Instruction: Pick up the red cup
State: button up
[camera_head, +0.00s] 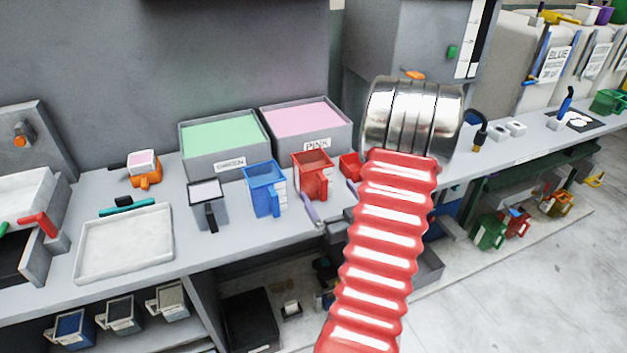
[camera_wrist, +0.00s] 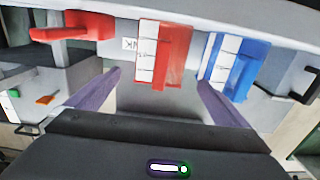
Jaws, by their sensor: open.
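The red cup (camera_head: 312,176) stands upright on the grey counter in front of the pink bin, with a white marked strip on its side. It also shows in the wrist view (camera_wrist: 176,58), near the top middle. My gripper (camera_head: 331,198) has two purple fingers and is at the counter's front edge, just in front of the red cup. In the wrist view my gripper (camera_wrist: 159,80) is open, with the fingers spread and the red cup between and beyond their tips. Nothing is held. I cannot tell whether the fingers reach alongside the cup.
A blue cup (camera_head: 264,188) stands close left of the red cup, and a grey cup (camera_head: 206,206) farther left. A small red scoop-like thing (camera_head: 350,167) is close on the right. The green bin (camera_head: 223,158) and pink bin (camera_head: 345,132) stand behind.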

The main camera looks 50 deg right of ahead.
send_near(306, 159)
jog(key=shift+s+a+f, duration=0.2)
jog(key=shift+s, duration=0.2)
jog(key=shift+x, duration=2.6)
jog(key=shift+r, duration=0.15)
jog(key=c, duration=1.2)
jog(key=shift+r, duration=5)
